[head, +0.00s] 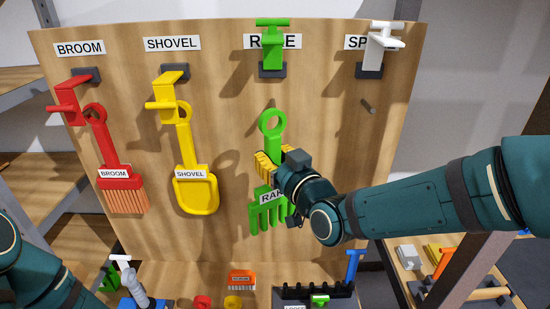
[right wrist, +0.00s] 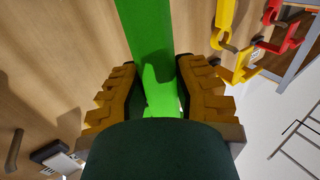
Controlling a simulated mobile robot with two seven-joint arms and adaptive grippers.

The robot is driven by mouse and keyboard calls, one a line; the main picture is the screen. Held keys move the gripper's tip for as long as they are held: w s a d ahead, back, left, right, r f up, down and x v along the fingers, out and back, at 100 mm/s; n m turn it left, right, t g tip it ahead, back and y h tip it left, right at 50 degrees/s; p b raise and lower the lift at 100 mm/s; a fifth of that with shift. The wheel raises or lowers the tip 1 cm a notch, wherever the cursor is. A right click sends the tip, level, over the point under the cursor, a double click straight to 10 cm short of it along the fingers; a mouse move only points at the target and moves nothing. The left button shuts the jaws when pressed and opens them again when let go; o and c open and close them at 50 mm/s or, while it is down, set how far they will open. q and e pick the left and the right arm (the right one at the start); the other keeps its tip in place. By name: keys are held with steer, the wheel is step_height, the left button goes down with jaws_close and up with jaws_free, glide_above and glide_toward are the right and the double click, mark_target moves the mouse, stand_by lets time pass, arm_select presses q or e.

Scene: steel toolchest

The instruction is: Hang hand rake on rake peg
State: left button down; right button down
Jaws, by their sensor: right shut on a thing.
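The green hand rake (head: 257,212) is upright in front of the board, its ring (head: 272,122) at the top and its tines pointing down. My right gripper (head: 268,165) is shut on its handle, with yellow fingers on both sides. In the right wrist view the green handle (right wrist: 148,35) runs between the fingers (right wrist: 158,92). The green rake peg (head: 272,47) sticks out from the board above, and partly covers its label. The ring is below the peg and apart from it. My left arm shows at the lower left, but its gripper is out of view.
The red broom (head: 118,170) and yellow shovel (head: 188,160) hang on pegs to the left. A white peg (head: 380,48) at the right is empty, with a small bare pin (head: 368,107) below it. Small items, including a black holder (head: 315,292), lie below the board (head: 330,200).

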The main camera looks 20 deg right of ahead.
steer(key=w+d+f+p, duration=0.1)
steer(key=w+d, duration=0.2)
steer(key=w, duration=0.6)
steer(key=shift+w+f, duration=0.15)
steer(key=shift+w, duration=0.25)
stand_by(0.9)
stand_by(0.6)
steer(key=c, duration=0.7)
jaws_free()
steer(key=shift+o, duration=0.2)
steer(key=shift+d, duration=0.15)
